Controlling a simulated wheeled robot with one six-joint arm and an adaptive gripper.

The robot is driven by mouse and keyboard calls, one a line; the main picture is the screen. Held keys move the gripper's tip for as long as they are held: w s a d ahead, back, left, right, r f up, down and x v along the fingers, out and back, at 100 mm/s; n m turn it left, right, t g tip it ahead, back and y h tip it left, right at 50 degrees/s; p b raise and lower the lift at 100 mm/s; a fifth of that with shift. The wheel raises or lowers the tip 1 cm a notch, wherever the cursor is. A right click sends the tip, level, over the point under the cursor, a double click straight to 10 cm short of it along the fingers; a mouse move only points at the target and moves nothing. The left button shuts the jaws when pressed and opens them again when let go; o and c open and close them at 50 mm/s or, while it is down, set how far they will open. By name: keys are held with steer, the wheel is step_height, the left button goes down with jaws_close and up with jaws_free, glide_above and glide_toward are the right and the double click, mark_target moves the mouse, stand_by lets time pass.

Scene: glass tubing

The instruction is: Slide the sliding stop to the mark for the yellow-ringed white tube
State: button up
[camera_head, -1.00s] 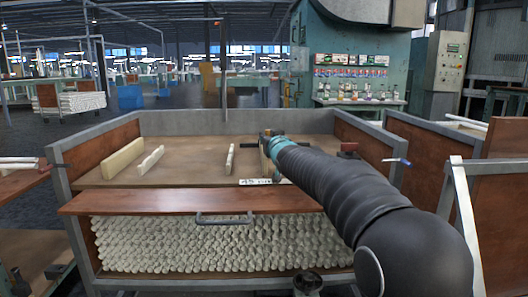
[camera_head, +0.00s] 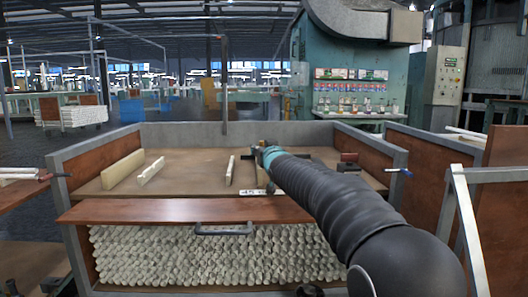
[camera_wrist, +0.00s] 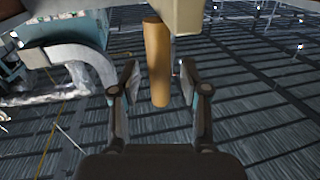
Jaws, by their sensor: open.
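My gripper (camera_head: 261,153) is at the far end of my black-sleeved arm, low over the brown worktop (camera_head: 200,185). In the wrist view its two fingers (camera_wrist: 158,82) are apart. A tan, rounded upright piece (camera_wrist: 156,62) shows between them, beside a beige block (camera_wrist: 180,18). This tan piece may be the sliding stop's grip; I cannot tell whether the fingers touch it.
Pale strips (camera_head: 122,169), (camera_head: 150,171) and (camera_head: 230,171) stand on the worktop to the left. Grey-framed walls enclose the back and sides. Many white tubes (camera_head: 200,256) are stacked below.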

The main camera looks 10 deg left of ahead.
steer(key=v, duration=1.2)
steer(key=s+d+f+m+g+h+p, duration=0.2)
steer(key=s+d+h, duration=0.1)
steer(key=s+d, duration=0.55)
steer(key=s+d+f+m+g+h+p, duration=0.1)
steer(key=s+d+f+g+h+p, duration=0.3)
steer(key=d, duration=0.7)
steer(key=s+d+f+m+g, duration=0.1)
steer(key=s+d+f, duration=0.2)
steer(key=s, duration=0.6)
steer(key=s+d+f+g+h+p, duration=0.1)
steer(key=s+d+f, duration=0.2)
steer(key=s, duration=0.6)
steer(key=s+d+f+m+g+p, duration=0.1)
steer(key=s+d+f, duration=0.3)
steer(key=s, duration=0.5)
steer(key=shift+d+m+g, duration=0.3)
steer(key=shift+d+g, duration=0.3)
steer(key=shift+d, duration=0.3)
steer(key=shift+r, duration=0.1)
